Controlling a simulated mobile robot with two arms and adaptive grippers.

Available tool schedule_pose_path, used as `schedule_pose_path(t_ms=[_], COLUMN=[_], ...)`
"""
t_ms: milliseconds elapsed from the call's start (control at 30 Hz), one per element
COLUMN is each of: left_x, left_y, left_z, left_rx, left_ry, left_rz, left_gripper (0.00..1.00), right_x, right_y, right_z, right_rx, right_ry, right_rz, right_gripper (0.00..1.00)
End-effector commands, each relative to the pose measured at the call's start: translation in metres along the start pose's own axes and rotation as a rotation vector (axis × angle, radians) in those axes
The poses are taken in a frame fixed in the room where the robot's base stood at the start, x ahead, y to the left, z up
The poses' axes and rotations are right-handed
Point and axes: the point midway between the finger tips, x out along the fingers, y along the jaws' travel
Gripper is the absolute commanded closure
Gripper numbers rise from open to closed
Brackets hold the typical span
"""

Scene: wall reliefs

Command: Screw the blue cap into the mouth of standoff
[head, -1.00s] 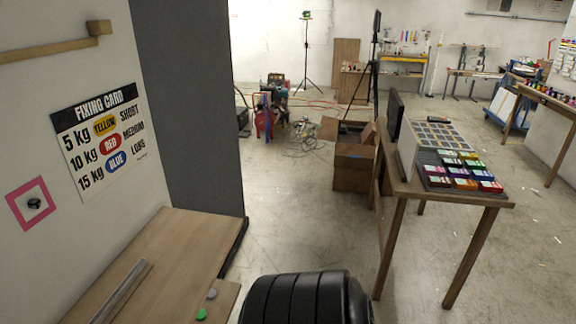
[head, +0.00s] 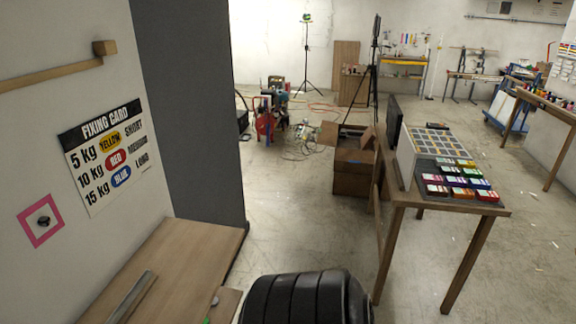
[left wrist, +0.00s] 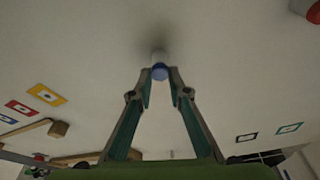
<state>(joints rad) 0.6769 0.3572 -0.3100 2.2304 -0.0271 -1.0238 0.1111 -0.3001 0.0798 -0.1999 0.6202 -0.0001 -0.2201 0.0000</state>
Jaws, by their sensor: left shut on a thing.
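Neither gripper shows in the head view.
A fixing card (head: 104,156) and a pink square frame (head: 41,221) are on the left wall. A wooden bench (head: 185,255) stands below. A table (head: 398,188) with coloured boxes is at right. A red-tipped cylinder (left wrist: 314,12) shows at the wrist view's upper right corner.

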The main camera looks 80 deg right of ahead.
Motion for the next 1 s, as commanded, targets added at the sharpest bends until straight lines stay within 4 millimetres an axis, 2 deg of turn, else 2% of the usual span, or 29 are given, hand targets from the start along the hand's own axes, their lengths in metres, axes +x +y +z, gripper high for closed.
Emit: schedule_pose_path(t_ms=[33,100,500,567,800,1000], left_x=[0.001,0.001,0.000,0.001,0.002,0.001], left_y=[-0.003,-0.002,-0.001,-0.002,-0.005,-0.002], left_z=[-0.006,-0.005,-0.003,-0.005,-0.008,-0.003], left_rx=[0.058,0.119,0.170,0.204,0.501,0.601], left_ry=[0.001,0.002,0.005,0.004,0.001,0.005], left_rz=[0.014,0.030,0.044,0.051,0.128,0.153], left_gripper=[1.00,1.00,1.00,1.00,1.00,1.00], right_x=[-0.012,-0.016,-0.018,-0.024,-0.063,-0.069], right_y=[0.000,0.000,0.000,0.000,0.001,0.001], right_z=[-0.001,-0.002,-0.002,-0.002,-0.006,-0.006], right_rx=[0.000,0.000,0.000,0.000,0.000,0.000], right_ry=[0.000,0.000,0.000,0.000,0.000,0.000], right_rz=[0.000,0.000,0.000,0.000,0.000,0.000], right_gripper=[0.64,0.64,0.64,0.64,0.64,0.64])
